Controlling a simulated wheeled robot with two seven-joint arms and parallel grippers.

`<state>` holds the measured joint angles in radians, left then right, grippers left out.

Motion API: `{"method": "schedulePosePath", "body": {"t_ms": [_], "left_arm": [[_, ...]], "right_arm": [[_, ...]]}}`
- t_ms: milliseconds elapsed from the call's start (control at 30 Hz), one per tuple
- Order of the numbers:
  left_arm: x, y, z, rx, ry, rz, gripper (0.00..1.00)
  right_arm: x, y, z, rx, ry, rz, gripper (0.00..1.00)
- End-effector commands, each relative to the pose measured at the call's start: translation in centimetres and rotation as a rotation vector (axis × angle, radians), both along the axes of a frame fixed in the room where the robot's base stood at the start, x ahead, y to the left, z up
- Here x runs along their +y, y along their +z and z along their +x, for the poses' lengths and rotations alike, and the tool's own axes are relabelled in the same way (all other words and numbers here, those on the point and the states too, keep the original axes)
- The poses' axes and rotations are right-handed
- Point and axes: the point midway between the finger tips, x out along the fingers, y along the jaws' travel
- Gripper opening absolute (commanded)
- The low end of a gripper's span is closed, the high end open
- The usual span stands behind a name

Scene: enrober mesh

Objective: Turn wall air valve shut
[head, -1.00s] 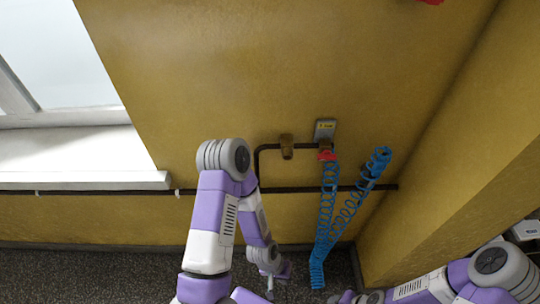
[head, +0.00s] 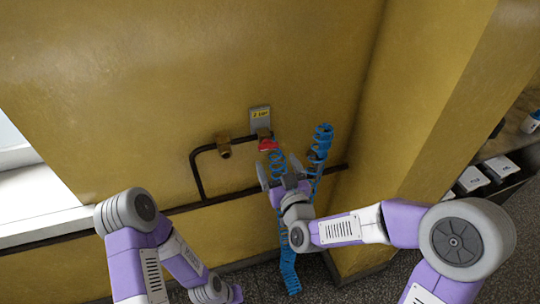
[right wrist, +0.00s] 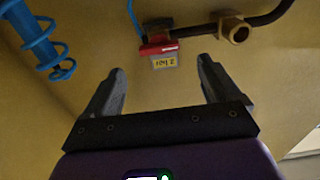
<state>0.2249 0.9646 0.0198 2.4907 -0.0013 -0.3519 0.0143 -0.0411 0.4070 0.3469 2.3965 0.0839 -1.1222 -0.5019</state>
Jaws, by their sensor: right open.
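The wall air valve has a red handle (head: 267,144) on a brass body, at the end of a dark pipe (head: 197,172) under a grey plate with a yellow label (head: 260,113). In the right wrist view the red handle (right wrist: 158,48) lies beyond and between my fingertips, apart from them. My right gripper (head: 278,166) is open and empty, just below the handle in the head view. Its two fingers also show in the right wrist view (right wrist: 161,75). My left arm is at the lower left; its gripper fingers are out of the picture.
A blue coiled hose (head: 320,145) hangs right of the valve, and another coil runs down behind my right gripper. A brass fitting (head: 223,146) sits left of the valve. A wall corner projects at right, with shelves (head: 500,170) beyond.

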Motion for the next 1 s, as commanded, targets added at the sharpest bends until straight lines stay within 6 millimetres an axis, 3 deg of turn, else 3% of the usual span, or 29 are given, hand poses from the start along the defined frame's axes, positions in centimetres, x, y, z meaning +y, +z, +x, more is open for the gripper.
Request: {"method": "schedulePosePath", "body": {"t_ms": [400,800,1000], "left_arm": [[0.0,-0.1,0.0,-0.001,0.0,0.0,0.0],[0.0,-0.2,0.0,0.0,0.0,0.0,0.0],[0.0,-0.2,0.0,0.0,0.0,0.0,0.0]], "right_arm": [[1.7,-0.2,5.5,0.007,0.0,0.002,0.89],[2.0,-0.1,6.3,0.008,0.0,0.002,0.89],[2.0,-0.2,6.3,0.008,0.0,0.002,0.6]]}}
